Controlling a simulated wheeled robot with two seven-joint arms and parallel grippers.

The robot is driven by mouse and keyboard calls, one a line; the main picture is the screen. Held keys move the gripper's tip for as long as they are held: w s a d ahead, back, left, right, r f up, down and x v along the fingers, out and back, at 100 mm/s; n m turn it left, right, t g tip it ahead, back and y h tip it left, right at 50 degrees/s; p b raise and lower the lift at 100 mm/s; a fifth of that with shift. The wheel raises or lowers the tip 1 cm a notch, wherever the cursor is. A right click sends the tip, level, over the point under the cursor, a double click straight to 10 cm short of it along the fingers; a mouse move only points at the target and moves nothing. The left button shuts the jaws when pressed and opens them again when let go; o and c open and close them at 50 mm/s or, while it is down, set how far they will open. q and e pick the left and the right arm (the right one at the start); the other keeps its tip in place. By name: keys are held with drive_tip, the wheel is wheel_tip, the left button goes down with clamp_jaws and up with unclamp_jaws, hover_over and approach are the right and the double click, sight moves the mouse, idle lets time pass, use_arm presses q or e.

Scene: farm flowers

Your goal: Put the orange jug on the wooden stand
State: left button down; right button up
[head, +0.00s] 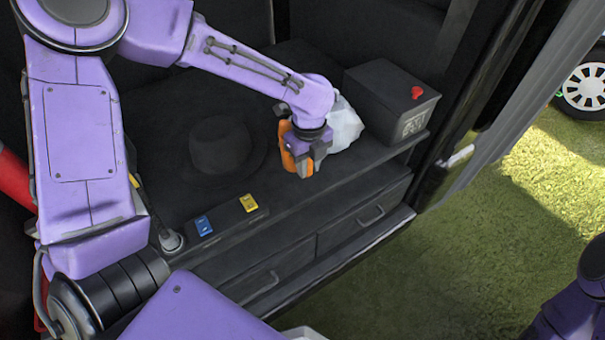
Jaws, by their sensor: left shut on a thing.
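The orange jug (287,158) stands upright on the dark shelf, near its front edge. My left gripper (305,168) is shut on the jug, coming down from above and covering much of it. My right arm shows only in part at the lower right corner, and its gripper is out of the picture. I see no wooden stand in this view.
A pale, crumpled bag-like thing (345,125) lies right beside the jug. A black box with a red knob (393,100) stands to its right. A dark hat (219,148) lies to the left. Blue (204,226) and yellow (249,203) switches sit at the front. Grass (470,260) is open at right.

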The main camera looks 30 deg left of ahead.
use_arm(q)
drive_tip(key=shift+a+f, duration=0.5)
drive_tip(key=shift+f, duration=0.8)
drive_tip(key=shift+a+f, duration=0.15)
drive_tip(key=shift+f, duration=0.8)
drive_tip(key=shift+s+b, duration=0.1)
drive_tip(key=shift+b, duration=0.2)
drive_tip(key=c, duration=0.9)
unclamp_jaws()
drive_tip(key=shift+f, duration=0.1)
drive_tip(key=shift+c, duration=0.2)
